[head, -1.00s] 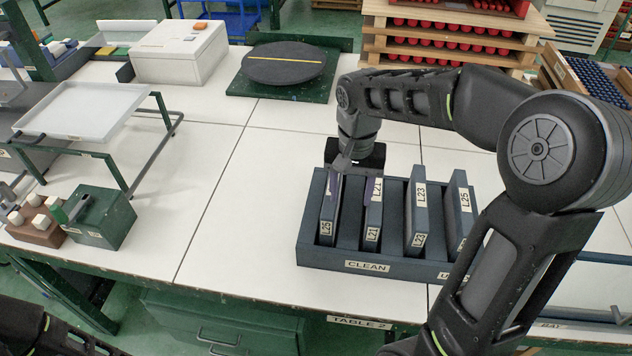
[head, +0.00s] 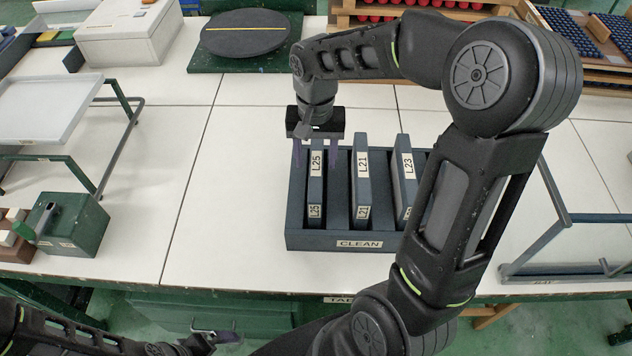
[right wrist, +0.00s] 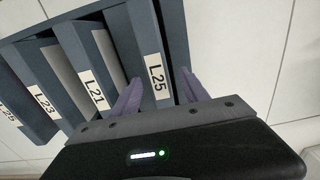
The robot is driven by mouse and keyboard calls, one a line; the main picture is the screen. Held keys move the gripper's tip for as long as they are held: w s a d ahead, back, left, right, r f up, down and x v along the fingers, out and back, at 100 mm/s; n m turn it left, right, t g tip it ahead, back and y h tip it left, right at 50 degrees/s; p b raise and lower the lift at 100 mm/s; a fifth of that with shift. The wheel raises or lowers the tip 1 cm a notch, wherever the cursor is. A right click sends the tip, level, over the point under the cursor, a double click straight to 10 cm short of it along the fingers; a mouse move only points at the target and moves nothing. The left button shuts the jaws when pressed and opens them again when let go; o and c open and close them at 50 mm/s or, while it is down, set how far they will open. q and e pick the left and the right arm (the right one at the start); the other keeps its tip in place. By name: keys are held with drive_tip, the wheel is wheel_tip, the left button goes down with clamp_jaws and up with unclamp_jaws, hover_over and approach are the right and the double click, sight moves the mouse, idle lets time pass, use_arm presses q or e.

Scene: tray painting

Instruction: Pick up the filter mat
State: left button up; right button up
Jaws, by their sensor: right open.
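Several dark blue-grey filter mats stand upright in a rack (head: 300,241) labelled CLEAN. The leftmost filter mat, L25 (head: 315,190), stands in its slot under my right gripper (head: 315,160). My right gripper is open, and its two purple fingers straddle the top of this mat, one on each side. The right wrist view shows the same L25 mat (right wrist: 153,58) between the fingers (right wrist: 160,92). Mat L21 (head: 362,185) and mat L23 (head: 404,180) stand to the right. My right arm hides the mat beyond them. My left arm shows at the bottom left; its jaws are unclear.
A green box (head: 72,228) and a white tray on a frame (head: 40,110) stand at the left. A dark turntable (head: 245,35) lies at the back. The white tabletop (head: 225,180) left of the rack is clear.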

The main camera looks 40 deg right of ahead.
drive_tip(key=shift+f, duration=0.2)
drive_tip(key=f, duration=0.2)
drive_tip(key=f+p, duration=0.1)
drive_tip(key=f, duration=0.1)
drive_tip(key=shift+s+a, duration=0.1)
drive_tip(key=shift+s, duration=0.2)
drive_tip(key=shift+f, duration=0.55)
drive_tip(key=shift+c, duration=0.4)
clamp_jaws()
